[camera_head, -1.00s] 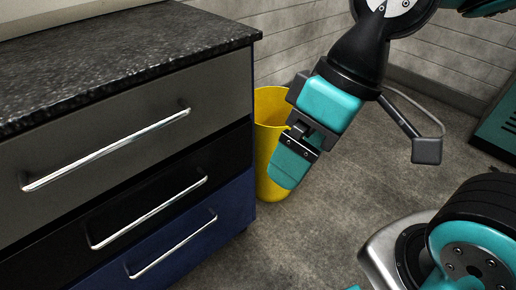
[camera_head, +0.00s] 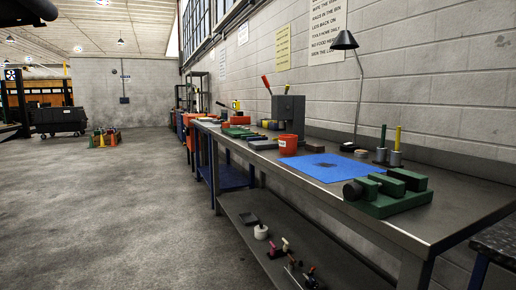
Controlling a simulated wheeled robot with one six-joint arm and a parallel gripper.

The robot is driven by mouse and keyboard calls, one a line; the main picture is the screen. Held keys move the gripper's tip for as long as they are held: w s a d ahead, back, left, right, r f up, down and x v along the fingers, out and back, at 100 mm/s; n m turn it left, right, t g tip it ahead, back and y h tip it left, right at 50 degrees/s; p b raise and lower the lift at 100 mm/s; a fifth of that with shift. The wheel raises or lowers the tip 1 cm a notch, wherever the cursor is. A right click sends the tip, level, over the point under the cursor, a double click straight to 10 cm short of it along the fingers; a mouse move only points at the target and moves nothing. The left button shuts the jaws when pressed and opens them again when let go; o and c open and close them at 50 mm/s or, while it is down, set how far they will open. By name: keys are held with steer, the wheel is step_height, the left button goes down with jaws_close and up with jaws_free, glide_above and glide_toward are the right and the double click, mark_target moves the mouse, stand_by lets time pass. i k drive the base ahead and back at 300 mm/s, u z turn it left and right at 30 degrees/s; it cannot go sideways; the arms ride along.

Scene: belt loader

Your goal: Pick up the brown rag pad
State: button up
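A small flat brown piece (camera_head: 315,148) lies on the long metal workbench (camera_head: 460,207), just right of a red cup (camera_head: 288,146) and against the wall side. It may be the brown rag pad, but it is too small to be sure. My gripper is not in view, so its state does not show.
A blue mat (camera_head: 345,173) with a dark patch lies mid-bench. A green vise (camera_head: 388,195) stands at the front, a black lamp (camera_head: 357,85) behind. The lower shelf (camera_head: 290,262) holds several small items. The concrete floor (camera_head: 110,205) at left is open.

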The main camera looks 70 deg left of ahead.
mark_target(314, 147)
steer(key=u, duration=1.85)
